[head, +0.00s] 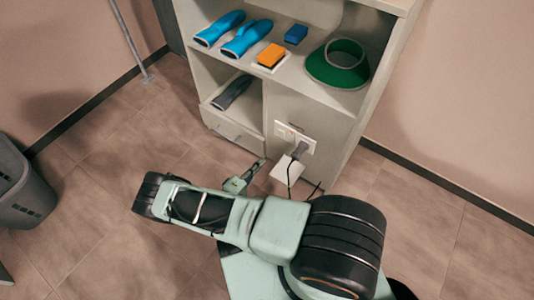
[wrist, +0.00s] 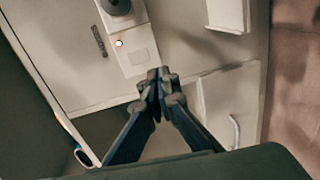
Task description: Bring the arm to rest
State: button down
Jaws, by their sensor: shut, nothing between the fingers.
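My gripper (wrist: 159,76) is shut and empty, its two dark fingers meeting at the tips in the wrist view. In the head view my gripper (head: 261,164) shows small, in front of the lower part of a pale shelf cabinet (head: 307,116). My arm is folded, with its large dark joint at lower right and its elbow out to the left. In the wrist view a pale panel fitting (wrist: 128,45) with a dark round part lies beyond the fingertips. I cannot tell whether the fingers touch anything.
The cabinet holds blue gloves (head: 246,39), an orange sponge (head: 271,55), a blue block (head: 296,34) and a green visor (head: 338,64). A socket with a plug (head: 299,150) and cable is near my gripper. A grey bin (head: 22,190) stands left. Floor between is clear.

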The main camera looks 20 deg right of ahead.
jog(key=shift+s+a+f, duration=0.1)
jog(key=shift+s+a, duration=0.4)
jog(key=shift+a, duration=0.05)
